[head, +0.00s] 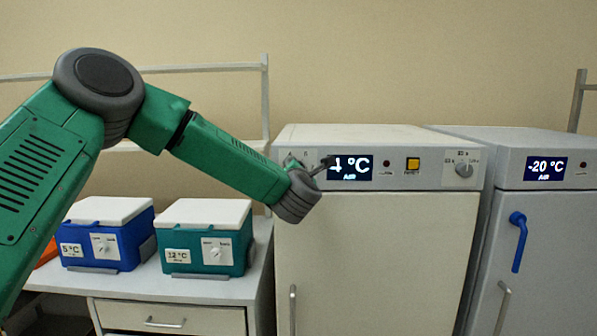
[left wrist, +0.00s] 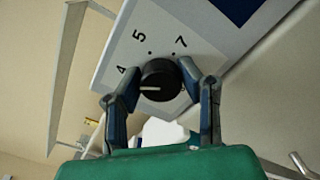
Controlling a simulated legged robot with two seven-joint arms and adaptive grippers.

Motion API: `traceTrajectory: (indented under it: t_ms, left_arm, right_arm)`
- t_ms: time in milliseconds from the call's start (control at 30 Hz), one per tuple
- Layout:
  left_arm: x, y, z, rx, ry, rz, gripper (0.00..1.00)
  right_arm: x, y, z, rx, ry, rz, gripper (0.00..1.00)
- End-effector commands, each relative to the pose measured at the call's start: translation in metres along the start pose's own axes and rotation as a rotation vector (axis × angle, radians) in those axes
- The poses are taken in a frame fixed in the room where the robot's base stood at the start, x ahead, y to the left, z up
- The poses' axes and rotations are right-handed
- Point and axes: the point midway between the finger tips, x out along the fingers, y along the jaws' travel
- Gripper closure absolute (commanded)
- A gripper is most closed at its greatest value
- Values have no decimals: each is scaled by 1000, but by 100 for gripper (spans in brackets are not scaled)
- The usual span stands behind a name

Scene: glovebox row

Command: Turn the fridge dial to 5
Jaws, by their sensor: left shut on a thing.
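The fridge (head: 375,240) is a white cabinet with a control panel along its top. Its dial (left wrist: 163,83) is a round black knob in the left wrist view, with a white pointer line directed left, close to the 4. The numbers 5 and 7 are printed farther round. My left gripper (left wrist: 161,77) is shut on the dial, one finger on each side. In the head view my left gripper (head: 322,166) is at the panel's left part and hides the dial. The fridge display (head: 352,168) seems to read 4 °C, its digit partly covered.
A yellow button (head: 413,164) and a grey knob (head: 463,170) sit right of the display. A freezer (head: 550,220) showing -20 °C, with a blue handle, stands at right. Blue (head: 104,254) and teal (head: 204,256) cool boxes stand on a bench at left.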

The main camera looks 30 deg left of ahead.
Motion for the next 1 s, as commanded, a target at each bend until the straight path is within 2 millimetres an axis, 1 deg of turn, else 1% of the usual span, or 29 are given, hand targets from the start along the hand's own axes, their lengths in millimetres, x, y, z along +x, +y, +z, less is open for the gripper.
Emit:
traceTrajectory:
  t_ms: [33, 167, 367, 667, 1000]
  left_arm:
    - [1, -1, -5, 5, 8, -1, 97]
    - [1, -2, -6, 24, 10, -1, 97]
    - [1, -2, -6, 109, 10, -3, 97]
    - [1, -4, -7, 360, 11, -7, 97]
    - [1, -4, -7, 680, 11, -10, 97]
  right_arm:
    - [0, 0, 0, 0, 0, 0, 60]
    - [1, 0, 0, 0, 0, 0, 60]
    - [3, 0, 0, 0, 0, 0, 60]
    - [6, 0, 0, 0, 0, 0, 60]
    - [3, 0, 0, 0, 0, 0, 60]
